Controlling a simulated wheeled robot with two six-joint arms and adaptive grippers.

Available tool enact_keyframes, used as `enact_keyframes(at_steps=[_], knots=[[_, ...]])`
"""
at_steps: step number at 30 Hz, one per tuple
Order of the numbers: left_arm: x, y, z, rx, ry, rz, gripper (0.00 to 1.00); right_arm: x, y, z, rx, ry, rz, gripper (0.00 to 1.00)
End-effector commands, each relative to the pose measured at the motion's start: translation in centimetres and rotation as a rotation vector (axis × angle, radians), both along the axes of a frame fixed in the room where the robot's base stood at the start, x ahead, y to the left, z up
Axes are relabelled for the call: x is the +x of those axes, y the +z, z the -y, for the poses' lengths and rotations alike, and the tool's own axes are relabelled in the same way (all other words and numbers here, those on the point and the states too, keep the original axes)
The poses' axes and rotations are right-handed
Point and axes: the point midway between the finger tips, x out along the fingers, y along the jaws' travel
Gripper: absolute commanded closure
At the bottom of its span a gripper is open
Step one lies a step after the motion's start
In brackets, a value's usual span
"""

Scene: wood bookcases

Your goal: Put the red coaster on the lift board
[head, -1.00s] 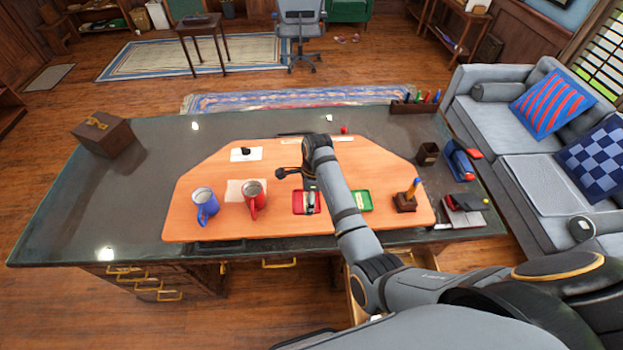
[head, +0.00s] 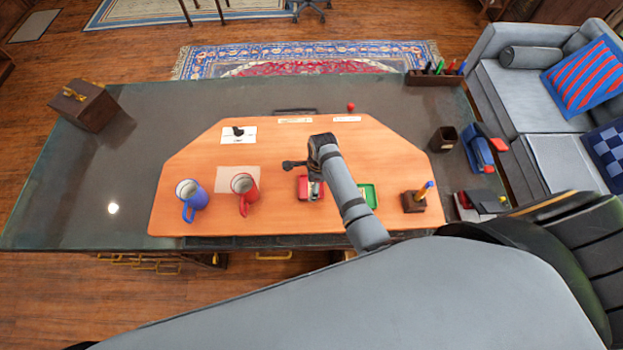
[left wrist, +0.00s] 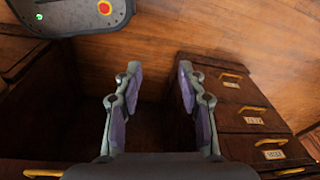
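The red coaster (head: 302,184) is a small red square with a raised-looking rim, on the orange lift board (head: 200,160) in the head view. My right gripper (head: 315,192) is over its right part and hides some of it. Whether it touches or grips the coaster cannot be told. A similar green coaster (head: 371,195) lies to the right, partly behind my right arm. My left gripper (left wrist: 160,80) is open and empty in the left wrist view, in front of the desk's knee space.
A blue mug (head: 191,200) and a red mug (head: 244,194) stand at the board's left. A pen block (head: 413,203) stands at its right. Drawers (left wrist: 250,118) flank my left gripper.

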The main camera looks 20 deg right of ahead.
Motion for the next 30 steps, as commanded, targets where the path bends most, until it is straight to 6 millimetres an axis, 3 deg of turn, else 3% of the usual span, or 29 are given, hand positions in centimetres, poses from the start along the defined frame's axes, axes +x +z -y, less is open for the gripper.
enact_keyframes(at_steps=[1,2,4,9,12,16,20,24,30], knots=[[0.8,0.0,0.4,-0.005,0.002,0.011,0.60,-0.3,-0.3,0.0,0.000,0.001,-0.008,0.74],[1.1,0.0,0.5,-0.006,0.001,0.014,0.60,-0.3,-0.4,0.0,-0.001,0.001,-0.008,0.12],[0.7,-0.1,0.3,-0.004,0.001,0.008,0.60,-0.3,-0.3,0.0,0.000,0.001,-0.008,0.02],[-3.5,-0.3,-0.9,0.011,-0.001,-0.054,0.60,-0.3,-0.3,0.0,0.000,0.001,-0.007,0.00],[-4.9,-0.4,-1.1,0.014,-0.001,-0.076,0.60,-0.3,-0.3,0.0,0.000,0.001,-0.007,0.00],[-4.4,-0.4,-1.1,0.013,-0.002,-0.067,0.60,-0.2,-0.1,0.0,0.001,0.001,-0.006,0.00],[-2.2,-0.8,-0.8,0.010,-0.001,-0.034,0.60,-0.2,1.3,0.2,0.001,0.000,-0.003,0.00],[-0.8,-1.5,-0.7,0.009,-0.002,-0.012,0.60,-0.3,4.7,0.6,0.001,-0.001,-0.001,0.00],[-1.9,-2.7,-0.7,0.008,-0.002,-0.030,0.60,-0.4,9.2,1.1,0.002,0.000,-0.002,0.00]])
